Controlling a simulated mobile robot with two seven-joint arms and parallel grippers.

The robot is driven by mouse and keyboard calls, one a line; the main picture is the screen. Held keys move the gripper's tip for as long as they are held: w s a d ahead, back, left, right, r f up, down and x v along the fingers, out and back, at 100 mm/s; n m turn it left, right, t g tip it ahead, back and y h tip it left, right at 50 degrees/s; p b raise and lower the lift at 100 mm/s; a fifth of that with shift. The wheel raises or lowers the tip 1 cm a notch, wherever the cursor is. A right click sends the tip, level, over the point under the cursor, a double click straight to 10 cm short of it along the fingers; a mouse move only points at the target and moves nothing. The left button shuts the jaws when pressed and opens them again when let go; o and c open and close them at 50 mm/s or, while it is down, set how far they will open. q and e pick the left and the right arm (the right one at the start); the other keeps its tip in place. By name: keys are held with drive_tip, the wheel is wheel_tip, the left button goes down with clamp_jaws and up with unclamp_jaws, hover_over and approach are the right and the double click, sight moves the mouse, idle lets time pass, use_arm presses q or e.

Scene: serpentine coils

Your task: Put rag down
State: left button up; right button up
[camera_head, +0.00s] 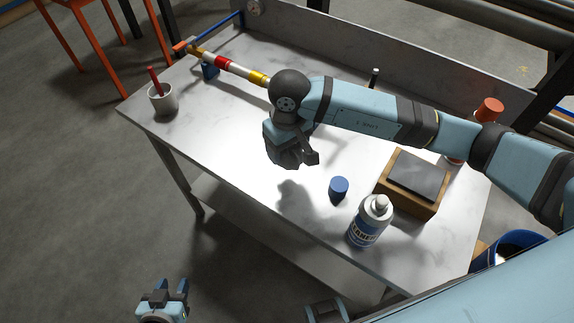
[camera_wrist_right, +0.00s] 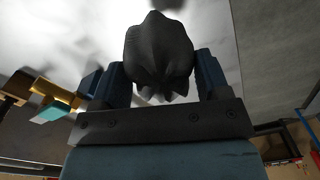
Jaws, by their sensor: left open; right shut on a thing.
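The rag (camera_wrist_right: 158,50) is a dark grey, bunched cloth, seen in the right wrist view between the two blue fingers of my right gripper (camera_wrist_right: 162,75). My right gripper (camera_head: 286,148) is shut on it and hangs over the middle of the table. In the head view the rag (camera_head: 282,160) shows only partly, below the gripper. A shadow on the tabletop beneath suggests that it is held above the surface. My left gripper (camera_head: 166,292) is open and empty, at the bottom left, off the table's front side.
An orange-capped container (camera_head: 489,110) stands behind. The tabletop left of the gripper is clear.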

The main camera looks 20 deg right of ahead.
sight(287, 176)
wheel_tip(287, 176, down, 9)
drive_tip(key=shift+p, duration=0.5)
drive_tip(key=shift+f, duration=0.1)
drive_tip(key=shift+f, duration=0.1)
drive_tip(key=o, duration=0.9)
